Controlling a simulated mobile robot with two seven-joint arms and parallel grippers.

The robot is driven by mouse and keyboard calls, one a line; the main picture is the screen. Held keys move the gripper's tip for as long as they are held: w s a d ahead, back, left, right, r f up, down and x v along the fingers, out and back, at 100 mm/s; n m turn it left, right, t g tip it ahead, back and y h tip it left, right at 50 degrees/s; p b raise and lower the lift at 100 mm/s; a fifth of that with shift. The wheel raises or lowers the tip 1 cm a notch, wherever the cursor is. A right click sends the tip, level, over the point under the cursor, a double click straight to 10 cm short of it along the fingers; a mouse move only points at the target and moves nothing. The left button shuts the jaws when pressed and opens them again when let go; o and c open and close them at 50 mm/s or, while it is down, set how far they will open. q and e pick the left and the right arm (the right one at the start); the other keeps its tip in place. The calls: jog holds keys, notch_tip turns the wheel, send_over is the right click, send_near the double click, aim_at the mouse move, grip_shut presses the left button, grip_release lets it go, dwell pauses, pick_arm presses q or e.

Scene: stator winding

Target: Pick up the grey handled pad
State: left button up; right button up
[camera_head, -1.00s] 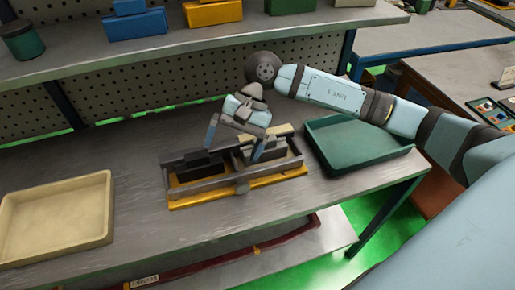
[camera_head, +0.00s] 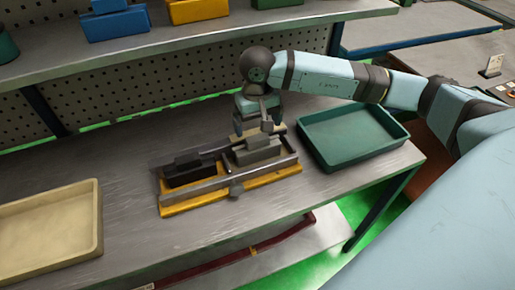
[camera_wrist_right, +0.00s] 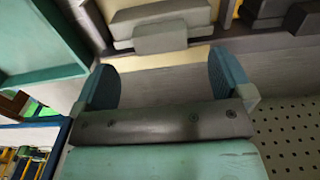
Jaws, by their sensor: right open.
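The grey handled pad (camera_head: 257,153) sits in the right half of a yellow-framed fixture (camera_head: 192,207) on the bench. A black handled pad (camera_head: 188,172) sits in the left half. My right gripper (camera_head: 254,125) is open and empty, pointing down just above and behind the grey pad. In the right wrist view, the grey pad (camera_wrist_right: 160,17) lies at the top, beyond the spread fingers of the right gripper (camera_wrist_right: 162,66), and part of the black pad (camera_wrist_right: 272,12) shows at top right. My left gripper is not in view.
A green tray (camera_head: 322,120) stands close to the right of the fixture. A cream tray (camera_head: 98,225) lies at the left, with bare bench between. A shelf (camera_head: 165,52) with coloured bins and a perforated panel are behind.

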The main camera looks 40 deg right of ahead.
aim_at(258, 138)
notch_tip(258, 138, down, 5)
jog(key=shift+p, duration=0.4)
jog(key=c, duration=1.6)
jog(key=shift+r, duration=0.1)
jog(key=shift+c, duration=0.2)
